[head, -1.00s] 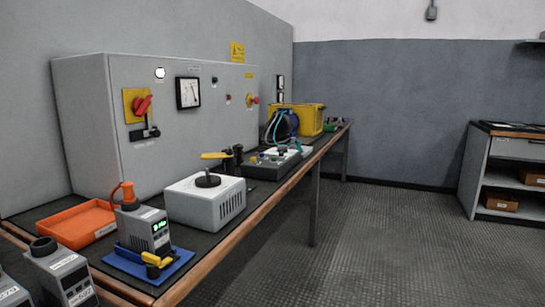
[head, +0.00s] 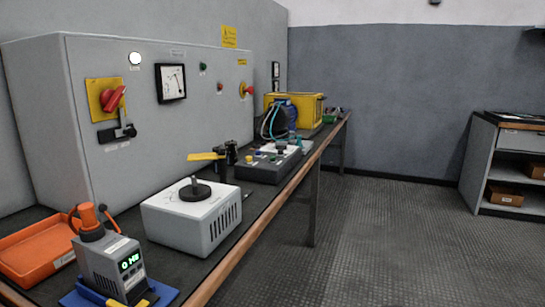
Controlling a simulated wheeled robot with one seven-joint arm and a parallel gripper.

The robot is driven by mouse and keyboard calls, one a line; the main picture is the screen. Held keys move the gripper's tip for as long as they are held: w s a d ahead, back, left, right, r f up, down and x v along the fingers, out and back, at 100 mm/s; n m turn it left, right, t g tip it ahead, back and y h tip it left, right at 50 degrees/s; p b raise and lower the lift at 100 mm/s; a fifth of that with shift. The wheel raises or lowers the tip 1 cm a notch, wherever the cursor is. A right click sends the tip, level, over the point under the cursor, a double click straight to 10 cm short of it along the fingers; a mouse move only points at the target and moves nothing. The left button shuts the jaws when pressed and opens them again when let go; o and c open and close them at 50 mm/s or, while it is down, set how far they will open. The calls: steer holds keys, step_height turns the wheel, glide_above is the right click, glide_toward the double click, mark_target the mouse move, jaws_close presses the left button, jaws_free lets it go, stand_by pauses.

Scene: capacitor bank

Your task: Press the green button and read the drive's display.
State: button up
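A small green button (head: 203,67) sits on the front of the large grey cabinet (head: 150,165), right of the analog meter. A grey device (head: 108,262) at the lower left has a dark display (head: 130,262) with lit green characters. They look like "0 H0", but are too small to read surely. An orange part sits on top of this device. A low dark control box (head: 262,172) farther along the bench carries small coloured buttons; their exact colours are hard to tell. My gripper is not in view.
The bench (head: 245,240) runs away along the wall. A grey-white box with a black knob (head: 192,215), an orange tray (head: 38,250) and a yellow case (head: 300,107) stand on it. A shelf unit (head: 507,165) stands at right. The floor (head: 390,240) between is clear.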

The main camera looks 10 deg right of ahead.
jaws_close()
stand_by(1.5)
